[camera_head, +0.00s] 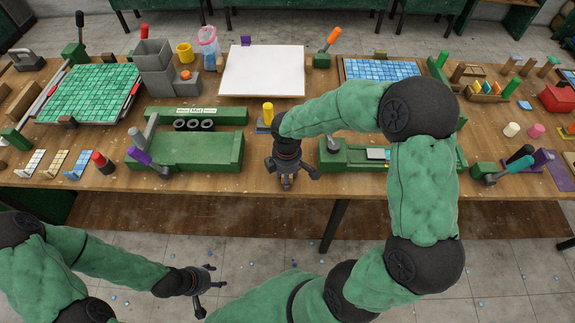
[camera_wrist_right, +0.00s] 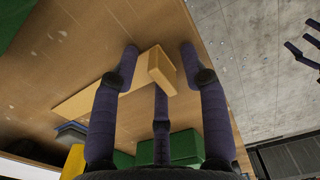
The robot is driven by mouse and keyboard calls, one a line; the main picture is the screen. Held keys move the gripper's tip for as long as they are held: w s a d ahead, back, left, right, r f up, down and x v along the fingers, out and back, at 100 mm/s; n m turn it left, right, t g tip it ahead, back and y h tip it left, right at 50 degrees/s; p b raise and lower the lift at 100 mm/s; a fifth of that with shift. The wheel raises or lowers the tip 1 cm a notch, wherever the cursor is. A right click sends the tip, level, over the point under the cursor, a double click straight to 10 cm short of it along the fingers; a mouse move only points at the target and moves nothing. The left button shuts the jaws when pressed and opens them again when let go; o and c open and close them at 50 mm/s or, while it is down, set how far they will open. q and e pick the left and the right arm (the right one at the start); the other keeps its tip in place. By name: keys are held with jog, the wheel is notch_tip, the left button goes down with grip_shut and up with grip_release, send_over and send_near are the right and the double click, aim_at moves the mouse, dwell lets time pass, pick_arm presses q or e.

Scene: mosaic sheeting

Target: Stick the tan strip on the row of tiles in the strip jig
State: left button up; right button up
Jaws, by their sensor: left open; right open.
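The tan strip (camera_wrist_right: 100,96), with a thicker block (camera_wrist_right: 161,67) at its end, lies over the wooden table in the right wrist view. My right gripper (camera_head: 288,180) is open near the table's front edge; its fingers spread around the block, and contact cannot be told. The strip is hidden behind this gripper in the head view. A green jig (camera_head: 345,158) with a pale blue and white row of tiles (camera_head: 377,154) is right of the gripper, partly hidden by my right arm. My left gripper (camera_head: 211,287) is open and empty over the floor.
A green press-like fixture (camera_head: 210,150) stands left of the right gripper, and a yellow-topped stamp (camera_head: 267,115) behind it. A white sheet (camera_head: 263,72) lies at the back. Small tile racks (camera_head: 55,163) sit at the left front.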

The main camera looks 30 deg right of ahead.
grip_shut()
jog(key=shift+r, duration=0.1)
